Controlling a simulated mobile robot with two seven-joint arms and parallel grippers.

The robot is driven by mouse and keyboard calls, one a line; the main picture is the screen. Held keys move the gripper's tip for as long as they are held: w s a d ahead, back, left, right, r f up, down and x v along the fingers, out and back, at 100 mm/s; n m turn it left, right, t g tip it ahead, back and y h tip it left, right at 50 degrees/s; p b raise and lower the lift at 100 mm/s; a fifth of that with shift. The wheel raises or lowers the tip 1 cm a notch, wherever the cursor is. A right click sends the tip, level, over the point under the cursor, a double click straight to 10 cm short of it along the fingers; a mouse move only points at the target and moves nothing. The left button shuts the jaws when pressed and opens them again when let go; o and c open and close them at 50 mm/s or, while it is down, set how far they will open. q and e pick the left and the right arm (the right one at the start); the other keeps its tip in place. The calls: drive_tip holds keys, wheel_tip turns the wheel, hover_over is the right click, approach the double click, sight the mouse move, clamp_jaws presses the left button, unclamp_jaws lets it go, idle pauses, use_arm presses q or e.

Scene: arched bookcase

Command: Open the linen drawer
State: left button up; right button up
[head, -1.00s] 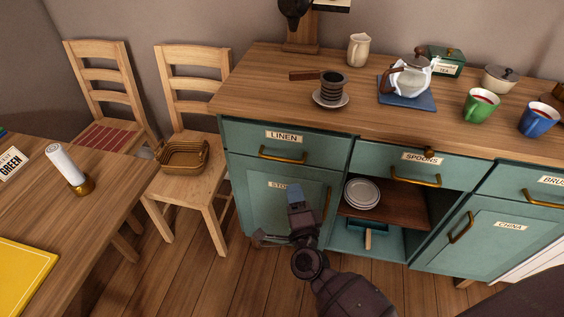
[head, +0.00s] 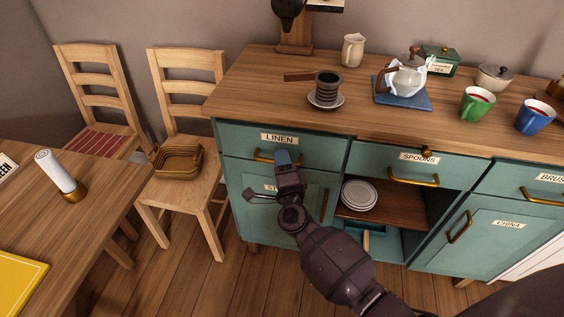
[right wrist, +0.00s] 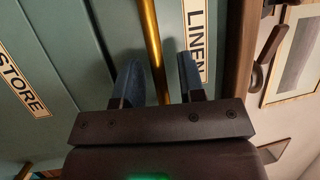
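The linen drawer (head: 235,140) is a teal drawer front at the upper left of the cabinet, with a white LINEN label and a brass bar handle (head: 262,157). It looks closed. My right gripper (head: 281,160) is in front of it and covers the right part of the handle. In the right wrist view, the brass handle (right wrist: 150,35) runs between the two blue-grey fingers (right wrist: 159,78), with a gap on each side. The fingers are apart and not closed on the bar. The LINEN label (right wrist: 196,35) shows beside them. My left gripper is not in view.
The STORE door lies below, partly hidden by my arm. To the right are an open shelf with plates (head: 360,196) and the spoons drawer (head: 380,158). A cup on a saucer (head: 326,100) stands on the countertop above. A chair with a basket (head: 178,161) is at left.

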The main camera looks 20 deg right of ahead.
drive_tip(key=shift+c, duration=0.2)
clamp_jaws()
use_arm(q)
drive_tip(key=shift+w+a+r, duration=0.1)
